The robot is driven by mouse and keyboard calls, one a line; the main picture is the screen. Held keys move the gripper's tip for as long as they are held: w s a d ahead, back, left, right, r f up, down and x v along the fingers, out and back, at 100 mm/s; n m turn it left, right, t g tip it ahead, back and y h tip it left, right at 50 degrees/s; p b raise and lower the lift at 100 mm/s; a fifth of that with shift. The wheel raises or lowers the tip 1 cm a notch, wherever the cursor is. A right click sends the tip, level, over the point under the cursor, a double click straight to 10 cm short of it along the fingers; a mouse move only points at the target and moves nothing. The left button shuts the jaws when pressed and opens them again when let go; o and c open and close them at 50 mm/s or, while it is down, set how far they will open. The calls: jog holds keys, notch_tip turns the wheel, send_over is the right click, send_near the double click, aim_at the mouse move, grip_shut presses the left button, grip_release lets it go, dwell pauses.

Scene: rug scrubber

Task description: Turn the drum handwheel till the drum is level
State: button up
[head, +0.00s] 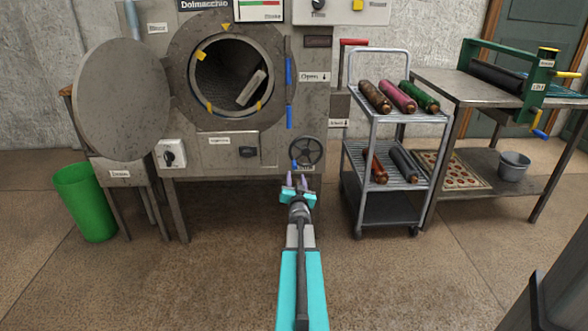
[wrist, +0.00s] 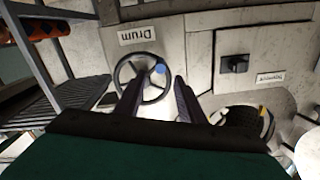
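The drum handwheel (head: 306,150) is a dark spoked ring with a blue knob (head: 295,163) at its lower left, low on the machine's front. In the wrist view, the handwheel (wrist: 143,79) sits under a "Drum" label, with its blue knob (wrist: 160,68) at the upper right. The drum (head: 232,75) shows through the round open mouth, with yellow marks around its rim and a pale bar inside lying at a slant. My gripper (head: 296,178) is open just in front of and below the wheel. Its fingers (wrist: 159,82) overlap the wheel's near side in the wrist view; contact cannot be told.
The round door (head: 122,98) stands open at left, above a green bin (head: 85,203). A wheeled cart (head: 400,117) with rolled rugs stands close right of the wheel. A steel table (head: 470,88) with a roller wringer is farther right. The floor in front is clear.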

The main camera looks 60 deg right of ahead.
aim_at(294, 169)
jog(key=shift+b+x, duration=0.95)
jog(key=shift+x, duration=3.95)
grip_shut()
jog(key=shift+a, duration=0.15)
